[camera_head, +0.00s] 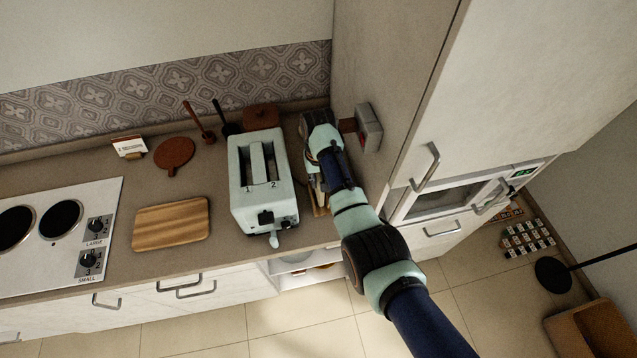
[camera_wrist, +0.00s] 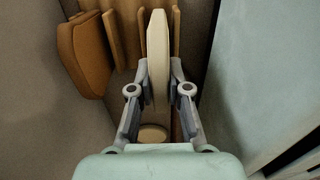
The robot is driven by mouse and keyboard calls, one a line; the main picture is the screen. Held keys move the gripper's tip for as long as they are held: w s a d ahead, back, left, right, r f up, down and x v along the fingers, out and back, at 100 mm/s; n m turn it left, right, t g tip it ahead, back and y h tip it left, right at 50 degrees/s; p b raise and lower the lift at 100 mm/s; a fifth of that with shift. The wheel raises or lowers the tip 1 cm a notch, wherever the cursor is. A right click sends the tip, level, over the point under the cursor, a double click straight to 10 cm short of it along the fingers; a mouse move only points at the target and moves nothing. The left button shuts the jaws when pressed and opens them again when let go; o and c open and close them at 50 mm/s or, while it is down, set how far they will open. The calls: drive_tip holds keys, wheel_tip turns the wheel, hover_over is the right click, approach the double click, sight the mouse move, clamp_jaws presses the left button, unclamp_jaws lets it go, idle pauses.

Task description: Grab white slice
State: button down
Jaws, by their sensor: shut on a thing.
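A pale cream-white slice (camera_wrist: 158,55) stands on edge between the two fingers of my gripper (camera_wrist: 159,100) in the wrist view. The fingers press on its two faces, shut on it. The slice is among the thin upright slats of a wooden rack (camera_wrist: 110,38); I cannot tell whether it is clear of them. In the head view my gripper (camera_head: 319,188) is low beside the right side of the toaster, and my arm hides most of the rack and slice there.
A pale green toaster (camera_head: 245,199) with two slots stands just left of my gripper. A brown slice (camera_wrist: 82,55) leans at the rack's left in the wrist view. A tall cabinet (camera_head: 385,75) rises close on the right. A cutting board (camera_head: 171,223) and a stove (camera_head: 62,235) lie further left.

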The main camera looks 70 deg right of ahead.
wheel_tip(320, 180, up, 18)
drive_tip(key=p, duration=0.7)
drive_tip(key=shift+f, duration=0.15)
